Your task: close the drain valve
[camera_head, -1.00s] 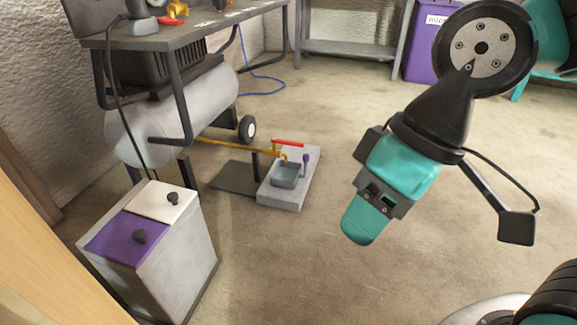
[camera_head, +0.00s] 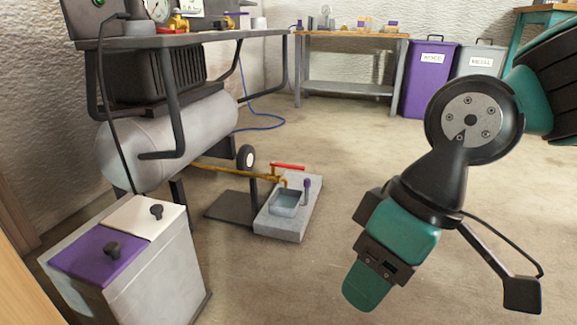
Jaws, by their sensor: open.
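The drain valve (camera_head: 283,179) is a brass fitting at the end of a thin brass pipe (camera_head: 222,171) that runs out from under the grey tank (camera_head: 165,137). Its red lever (camera_head: 288,166) lies about level, pointing right. Below it a small grey cup (camera_head: 285,203) with liquid in it sits on a concrete block (camera_head: 284,232). My gripper (camera_head: 366,287) hangs in the air right of and nearer than the block, pointing down, apart from the valve. One teal finger shows clearly; the gap between the fingers is hidden from this side.
A purple-topped upright piece (camera_head: 307,190) stands on the block beside the cup. A grey cabinet (camera_head: 155,285) with purple and white lids stands at the front left. The floor right of the block is clear.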

